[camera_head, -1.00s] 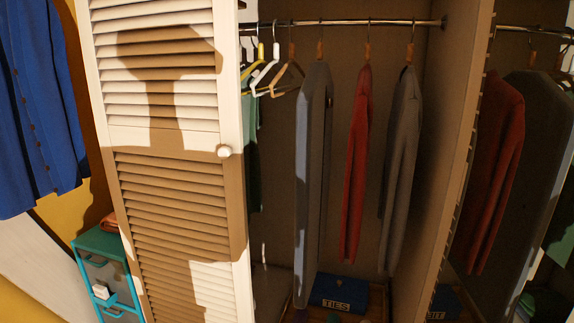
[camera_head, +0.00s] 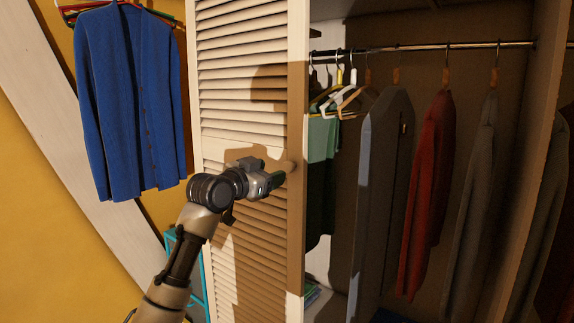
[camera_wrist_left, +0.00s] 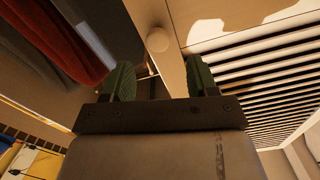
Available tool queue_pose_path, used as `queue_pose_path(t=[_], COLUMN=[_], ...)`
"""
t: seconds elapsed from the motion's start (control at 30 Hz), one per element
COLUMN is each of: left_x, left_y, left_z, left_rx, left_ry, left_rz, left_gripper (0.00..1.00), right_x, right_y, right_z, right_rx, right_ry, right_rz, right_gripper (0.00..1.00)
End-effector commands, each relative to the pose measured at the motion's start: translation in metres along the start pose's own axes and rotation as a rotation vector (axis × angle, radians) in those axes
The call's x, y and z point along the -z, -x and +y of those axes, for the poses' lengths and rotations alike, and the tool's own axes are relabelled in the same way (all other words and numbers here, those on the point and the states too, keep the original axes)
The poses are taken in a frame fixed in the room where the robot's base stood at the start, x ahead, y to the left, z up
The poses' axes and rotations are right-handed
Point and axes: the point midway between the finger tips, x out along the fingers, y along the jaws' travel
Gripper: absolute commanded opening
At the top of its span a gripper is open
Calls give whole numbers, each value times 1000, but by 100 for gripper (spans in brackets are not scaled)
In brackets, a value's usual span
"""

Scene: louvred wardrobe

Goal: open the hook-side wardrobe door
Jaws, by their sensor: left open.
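The white louvred wardrobe door (camera_head: 245,110) stands left of the open wardrobe interior, on the side where a blue cardigan (camera_head: 135,105) hangs. Its small round knob (camera_head: 289,166) is near the door's right edge, half in shadow. My left gripper (camera_head: 272,172) is in front of the door, close to the knob. In the left wrist view the knob (camera_wrist_left: 157,39) shows just beyond and between the two green fingertips (camera_wrist_left: 158,78), which are apart and empty. Contact with the knob does not show. My right gripper is not in view.
Inside, a metal rail (camera_head: 425,46) carries hangers, a red garment (camera_head: 427,195) and grey garments. A wooden divider (camera_head: 535,150) stands at right. A pale slanted beam crosses the yellow wall.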

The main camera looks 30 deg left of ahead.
Motion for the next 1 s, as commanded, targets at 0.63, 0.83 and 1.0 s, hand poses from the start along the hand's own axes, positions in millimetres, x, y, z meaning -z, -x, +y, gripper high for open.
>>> queue_pose_path(t=[0.63, 0.83, 1.0], left_x=[0, -1, -1], left_y=[-58, -58, -58], left_z=[1, 1, 1], left_rx=[-1, -1, -1], left_ry=[-1, 0, 0], left_rz=[0, -1, -1], left_gripper=[58, 40, 14], right_x=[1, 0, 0], right_y=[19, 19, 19], right_z=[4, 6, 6], right_rx=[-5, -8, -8], right_ry=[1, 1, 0], right_rz=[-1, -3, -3], right_gripper=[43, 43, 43])
